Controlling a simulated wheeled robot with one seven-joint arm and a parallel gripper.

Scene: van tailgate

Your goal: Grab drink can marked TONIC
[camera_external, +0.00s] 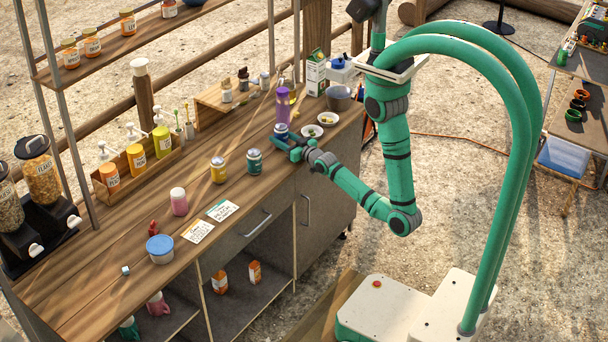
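Several small can-like items stand on the wooden counter, and I cannot read TONIC on any of them. A yellow can (218,170) and a dark teal can (254,162) stand upright near the counter's front edge. A blue can (281,130) stands further right, in front of a purple bottle (282,108). My gripper (283,143) is low over the counter, just in front of the blue can and to the right of the teal can. It partly hides the blue can's lower part. The fingers are too small to tell open from shut, or whether they touch the can.
Two bowls (312,131) and a grey pot (338,98) stand right of my gripper. A pink-bodied jar (179,202), two cards (222,210) and a blue-lidded tub (160,249) lie left. A bottle rack (140,168) lines the back. Counter between rack and cans is clear.

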